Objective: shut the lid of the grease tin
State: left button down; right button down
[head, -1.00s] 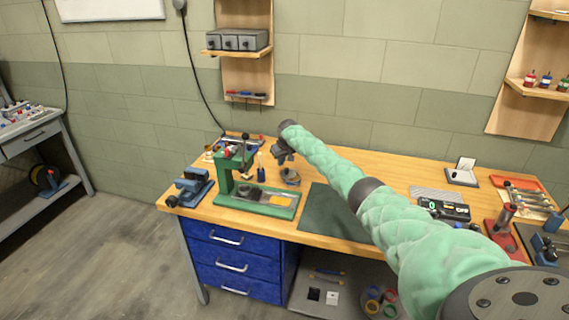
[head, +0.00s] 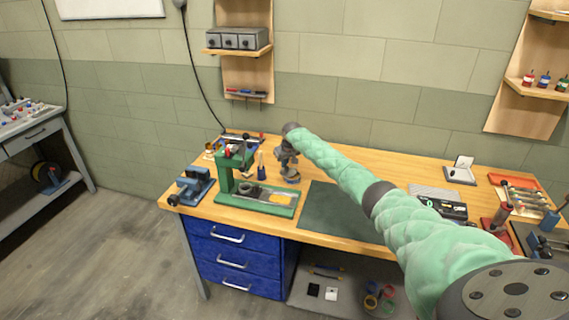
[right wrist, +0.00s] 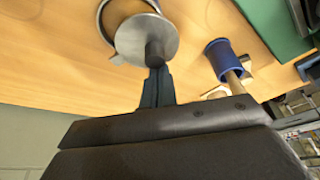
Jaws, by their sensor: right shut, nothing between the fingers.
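The grease tin (head: 293,180) stands on the wooden bench, right of the green press, partly hidden by my right gripper (head: 287,169). In the right wrist view its round rim (right wrist: 101,20) shows at the top, cut by the frame edge. A pale grey disc, the lid (right wrist: 130,40), stands out beside the rim, tilted and not over it. My right gripper's fingers (right wrist: 156,82) are shut and empty. Their tips are at a dark knob-like piece in front of the lid; I cannot tell whether they touch it. My left gripper is out of view.
The green press (head: 228,175) stands left of the tin. A blue-ended tool (right wrist: 216,55) with a wooden shaft is close beside the gripper. A dark green mat (head: 335,212) lies clear to the right. A blue vise (head: 192,187) is at the left bench edge.

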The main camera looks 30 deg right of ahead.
aim_at(288, 168)
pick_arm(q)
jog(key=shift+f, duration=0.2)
